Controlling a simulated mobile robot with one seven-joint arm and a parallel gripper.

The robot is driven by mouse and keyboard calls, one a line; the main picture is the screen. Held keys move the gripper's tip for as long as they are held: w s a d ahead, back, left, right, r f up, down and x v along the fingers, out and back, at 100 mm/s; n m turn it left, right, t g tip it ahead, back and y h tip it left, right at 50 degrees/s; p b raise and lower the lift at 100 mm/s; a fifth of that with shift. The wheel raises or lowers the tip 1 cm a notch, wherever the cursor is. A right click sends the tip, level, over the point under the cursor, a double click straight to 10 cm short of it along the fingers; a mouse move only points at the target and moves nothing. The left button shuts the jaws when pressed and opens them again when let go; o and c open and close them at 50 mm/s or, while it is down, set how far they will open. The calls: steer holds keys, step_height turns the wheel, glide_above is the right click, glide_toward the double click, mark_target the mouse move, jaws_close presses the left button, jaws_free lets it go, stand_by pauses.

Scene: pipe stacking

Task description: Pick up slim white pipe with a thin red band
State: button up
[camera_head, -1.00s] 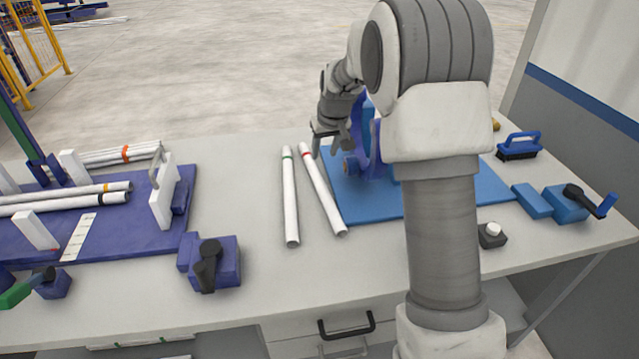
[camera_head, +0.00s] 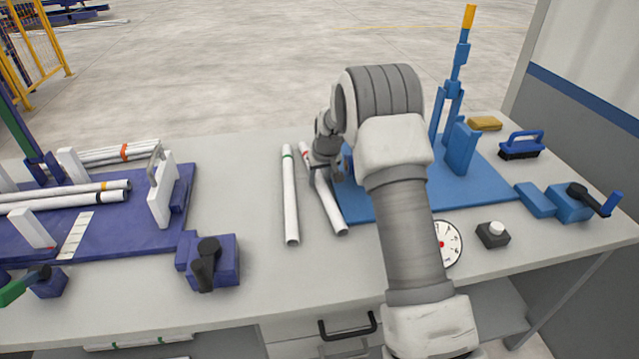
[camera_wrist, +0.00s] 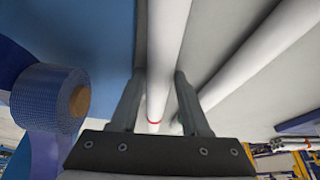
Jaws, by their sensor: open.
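The slim white pipe with a thin red band (camera_head: 332,212) lies on the table along the left edge of the blue board, its far part partly hidden by my gripper. My gripper (camera_head: 320,178) is over its far half. In the wrist view my gripper (camera_wrist: 159,78) is open, with one finger on each side of the pipe (camera_wrist: 166,40). The red band shows between the fingers, close to the palm. I cannot tell whether the fingers touch the pipe.
A white pipe with a green band (camera_head: 290,205) lies close by on the left. The blue board (camera_head: 480,190) carries an upright blue fixture (camera_head: 460,145). A purple board (camera_head: 95,235) with more pipes is at left. A dial (camera_head: 447,243) and black button box (camera_head: 492,235) are at right.

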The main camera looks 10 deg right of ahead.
steer(key=shift+f, duration=0.15)
jaws_close()
